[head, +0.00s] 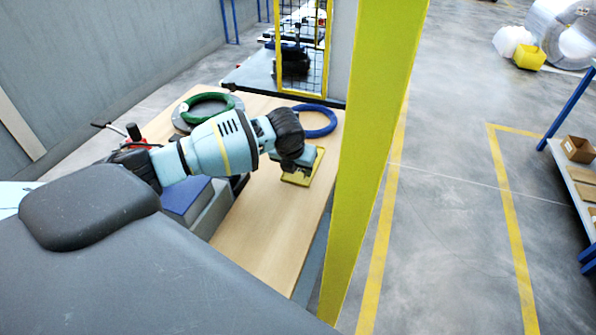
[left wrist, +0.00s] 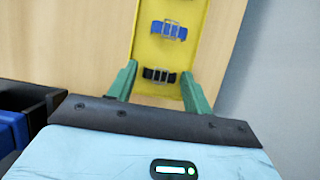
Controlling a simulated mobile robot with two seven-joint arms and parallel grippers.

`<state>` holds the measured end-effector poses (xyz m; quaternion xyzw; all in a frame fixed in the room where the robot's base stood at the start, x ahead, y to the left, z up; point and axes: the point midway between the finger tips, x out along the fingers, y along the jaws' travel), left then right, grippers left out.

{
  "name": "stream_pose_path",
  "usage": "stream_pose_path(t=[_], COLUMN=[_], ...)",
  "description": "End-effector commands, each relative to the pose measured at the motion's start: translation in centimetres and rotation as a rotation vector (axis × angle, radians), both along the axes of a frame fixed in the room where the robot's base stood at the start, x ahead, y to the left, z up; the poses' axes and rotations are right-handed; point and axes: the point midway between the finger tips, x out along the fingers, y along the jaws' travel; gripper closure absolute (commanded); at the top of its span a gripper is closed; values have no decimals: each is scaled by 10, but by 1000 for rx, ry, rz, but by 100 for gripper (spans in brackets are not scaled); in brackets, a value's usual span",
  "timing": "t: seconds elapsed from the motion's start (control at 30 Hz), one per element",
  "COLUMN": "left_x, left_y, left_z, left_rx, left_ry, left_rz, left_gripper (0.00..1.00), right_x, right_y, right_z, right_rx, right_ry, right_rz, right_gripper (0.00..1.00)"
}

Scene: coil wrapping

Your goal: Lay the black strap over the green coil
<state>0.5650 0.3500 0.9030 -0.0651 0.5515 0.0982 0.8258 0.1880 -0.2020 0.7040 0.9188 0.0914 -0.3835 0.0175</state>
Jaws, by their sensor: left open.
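The green coil (head: 188,117) lies on a grey round base (head: 237,112) at the far left of the wooden table, partly hidden by my left arm. The black strap (left wrist: 158,75) lies in a yellow tray (left wrist: 146,50), with a metal buckle on it. My left gripper (left wrist: 158,82) is open over the near end of this tray, its green fingers on either side of the black strap. I cannot tell how high it is above the strap. In the head view my left gripper (head: 300,165) hides part of the tray (head: 302,183). My right gripper is not in view.
A blue strap (left wrist: 168,31) lies farther up the tray. A blue coil (head: 320,131) lies at the table's far right. Bins (head: 190,200) stand at the table's left. A yellow post (head: 375,130) rises just right of the table. The table's middle (head: 255,225) is bare.

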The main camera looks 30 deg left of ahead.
Motion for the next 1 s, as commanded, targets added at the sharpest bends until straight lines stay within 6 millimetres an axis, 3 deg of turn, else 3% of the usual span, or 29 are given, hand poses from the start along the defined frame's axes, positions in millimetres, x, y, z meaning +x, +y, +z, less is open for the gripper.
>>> stream_pose_path(t=[0.03,0.3,0.63,1.0], left_x=[0,0,1,1], left_y=[0,0,0,0], left_z=[0,1,10,76], left_rx=[0,-1,-2,-2], left_ry=[0,0,-4,-6], left_rz=[0,0,-1,-1], left_gripper=[50,83,83,83], right_x=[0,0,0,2], right_y=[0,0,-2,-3], right_z=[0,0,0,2], right_rx=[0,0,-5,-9], right_ry=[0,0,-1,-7], right_rz=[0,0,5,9], right_gripper=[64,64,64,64])
